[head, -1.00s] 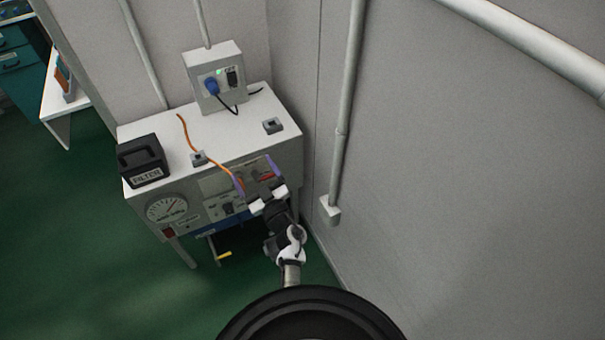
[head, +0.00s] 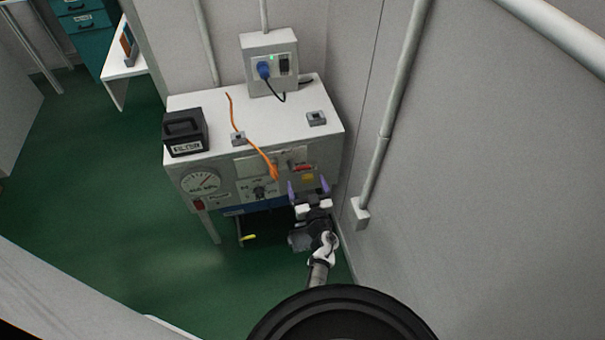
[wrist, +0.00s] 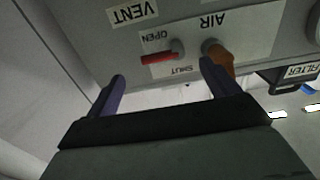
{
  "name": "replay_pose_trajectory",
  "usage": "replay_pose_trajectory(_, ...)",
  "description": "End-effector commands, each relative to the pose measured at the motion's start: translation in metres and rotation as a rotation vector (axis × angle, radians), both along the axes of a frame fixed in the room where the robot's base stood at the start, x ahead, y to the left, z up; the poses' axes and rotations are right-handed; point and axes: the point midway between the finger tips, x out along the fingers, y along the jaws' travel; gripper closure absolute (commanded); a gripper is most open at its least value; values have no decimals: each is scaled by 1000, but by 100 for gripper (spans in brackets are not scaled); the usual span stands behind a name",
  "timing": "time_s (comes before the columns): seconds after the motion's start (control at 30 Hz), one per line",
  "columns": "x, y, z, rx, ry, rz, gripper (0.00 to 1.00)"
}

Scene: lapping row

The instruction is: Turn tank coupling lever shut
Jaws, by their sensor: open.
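A red lever (head: 303,167) is on the right of the bench's front panel, near the end of an orange hose (head: 272,172). In the wrist view the red lever (wrist: 158,58) points left from its grey pivot, between the labels OPEN and SHUT and close beside OPEN. The orange hose fitting (wrist: 222,60) sits to its right by the label AIR. My gripper (head: 309,188) is open and empty, just in front of the panel's right end. In the wrist view its two purple fingers (wrist: 162,88) point toward the panel, apart from the lever. No label naming the tank coupling is readable.
A gauge (head: 200,182) is at the panel's left. A yellow handle (head: 248,238) sits low beneath. The wall and pipe (head: 385,150) are close on the right; green floor lies left.

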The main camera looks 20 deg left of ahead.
Motion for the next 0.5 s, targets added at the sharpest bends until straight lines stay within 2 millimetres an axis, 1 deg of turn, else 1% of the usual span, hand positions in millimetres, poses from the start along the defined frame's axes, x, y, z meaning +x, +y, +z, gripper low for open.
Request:
replay_pose_trajectory(0.03, 6, 2, -4, -5, -2, 1, 13)
replay_pose_trajectory(0.2, 26, 17, -5, -6, -4, 3, 13)
replay_pose_trajectory(0.33, 37, 24, -5, -4, -4, 3, 13)
replay_pose_trajectory(0.5, 45, 30, -2, -2, -2, 2, 13)
